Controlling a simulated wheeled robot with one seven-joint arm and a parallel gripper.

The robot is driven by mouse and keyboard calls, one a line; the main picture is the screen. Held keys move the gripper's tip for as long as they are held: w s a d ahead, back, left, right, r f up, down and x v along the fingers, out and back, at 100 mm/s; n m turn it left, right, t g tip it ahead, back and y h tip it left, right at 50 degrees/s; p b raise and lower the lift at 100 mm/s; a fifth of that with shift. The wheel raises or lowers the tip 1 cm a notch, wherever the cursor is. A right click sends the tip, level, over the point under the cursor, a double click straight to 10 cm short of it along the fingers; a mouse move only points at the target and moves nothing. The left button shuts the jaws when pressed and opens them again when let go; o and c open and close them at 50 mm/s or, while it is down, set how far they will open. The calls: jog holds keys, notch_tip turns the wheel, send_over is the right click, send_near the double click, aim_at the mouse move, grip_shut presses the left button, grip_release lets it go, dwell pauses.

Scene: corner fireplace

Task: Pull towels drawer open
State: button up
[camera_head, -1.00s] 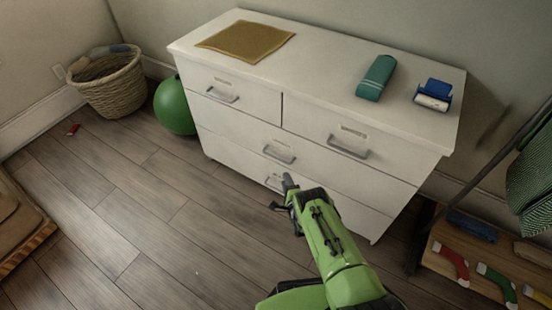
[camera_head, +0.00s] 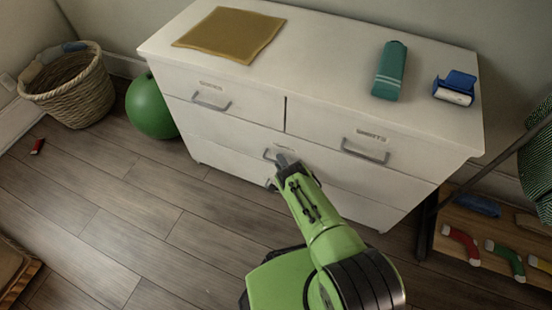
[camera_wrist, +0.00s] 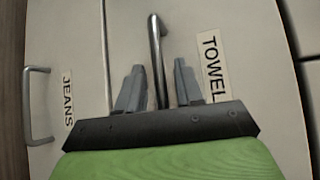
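The towels drawer (camera_wrist: 228,120) is a white drawer front with a label reading "TOWEL", its end cut by my gripper, in the wrist view. In the head view it is the wide middle drawer (camera_head: 236,137) of the dresser and looks shut. Its grey bar handle (camera_wrist: 154,42) runs between my gripper's fingers in the wrist view. My gripper (camera_wrist: 158,72) is open, with a finger on either side of the handle and visible gaps. In the head view my gripper (camera_head: 284,164) is at this handle and partly hides it.
The jeans drawer handle (camera_wrist: 37,105) is close by, below the towels drawer. On the dresser top (camera_head: 325,48) lie a yellow cloth (camera_head: 229,34), a teal item (camera_head: 390,70) and a blue item (camera_head: 455,87). A green ball (camera_head: 150,108) and basket (camera_head: 72,88) stand left. A shelf (camera_head: 470,247) is right.

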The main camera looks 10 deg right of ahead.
jog(key=shift+c, duration=0.3)
grip_shut()
jog(key=shift+s, duration=0.1)
